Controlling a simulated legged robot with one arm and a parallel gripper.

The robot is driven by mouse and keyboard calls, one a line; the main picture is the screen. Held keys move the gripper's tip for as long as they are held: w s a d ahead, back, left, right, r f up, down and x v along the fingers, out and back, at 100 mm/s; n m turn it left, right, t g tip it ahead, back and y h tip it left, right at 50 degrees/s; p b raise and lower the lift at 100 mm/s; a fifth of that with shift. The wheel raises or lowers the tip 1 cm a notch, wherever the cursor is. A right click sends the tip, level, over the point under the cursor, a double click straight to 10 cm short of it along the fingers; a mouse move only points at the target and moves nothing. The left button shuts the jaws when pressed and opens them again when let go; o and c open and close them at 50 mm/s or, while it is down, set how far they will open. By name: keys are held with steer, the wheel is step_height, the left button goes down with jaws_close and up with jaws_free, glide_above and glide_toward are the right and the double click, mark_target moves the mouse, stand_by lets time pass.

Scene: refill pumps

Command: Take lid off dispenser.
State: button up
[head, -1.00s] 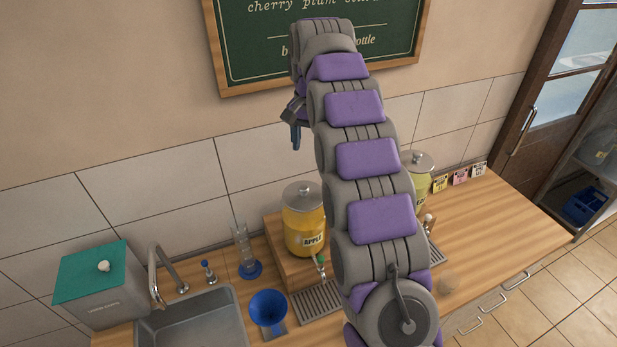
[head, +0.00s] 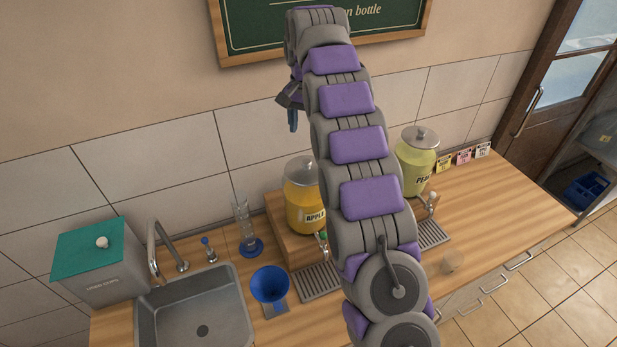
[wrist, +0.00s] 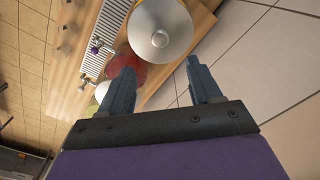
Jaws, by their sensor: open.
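The apple dispenser (head: 305,208) is a yellow jar with a grey metal lid (head: 303,170) on a wooden stand, partly hidden by my arm. The pear dispenser (head: 415,172) stands farther right with its lid (head: 420,137) on. My gripper (head: 293,118) is above and behind the apple dispenser, its fingers pointing down. In the wrist view my gripper (wrist: 157,70) is open and empty. A yellow dispenser with a round knobbed lid (wrist: 160,38) lies beyond the fingertips, apart from them. A red dispenser (wrist: 125,63) is partly behind the left finger; my arm hides it in the head view.
A sink (head: 190,310) with a tap, a grey bin with teal lid (head: 100,262), a blue funnel (head: 270,287) and a clear cylinder (head: 243,225) are at left. A clear cup (head: 453,262) stands near the front edge. A tiled wall is behind.

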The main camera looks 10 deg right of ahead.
mark_target(306, 161)
steer(key=f, duration=0.1)
steer(key=a+f, duration=0.1)
steer(key=f, duration=0.1)
steer(key=shift+a, duration=0.25)
steer(key=shift+s+d+f, duration=0.1)
steer(key=shift+d+f, duration=0.75)
steer(key=shift+f, duration=0.3)
steer(key=shift+d+f, duration=0.3)
steer(key=shift+d, duration=0.05)
steer(key=f, duration=0.1)
steer(key=a+f, duration=0.1)
steer(key=f, duration=0.1)
steer(key=a+f, duration=0.1)
steer(key=shift+f+p, duration=0.3)
steer(key=shift+f, duration=0.1)
steer(key=shift+d, duration=0.7)
steer(key=shift+c, duration=0.3)
steer(key=shift+d, duration=0.1)
steer(key=shift+c, duration=0.7)
steer(key=c, duration=0.3)
steer(key=shift+a, duration=0.4)
steer(key=c, duration=0.3)
steer(key=shift+d+f, duration=0.1)
steer(key=c, duration=0.3)
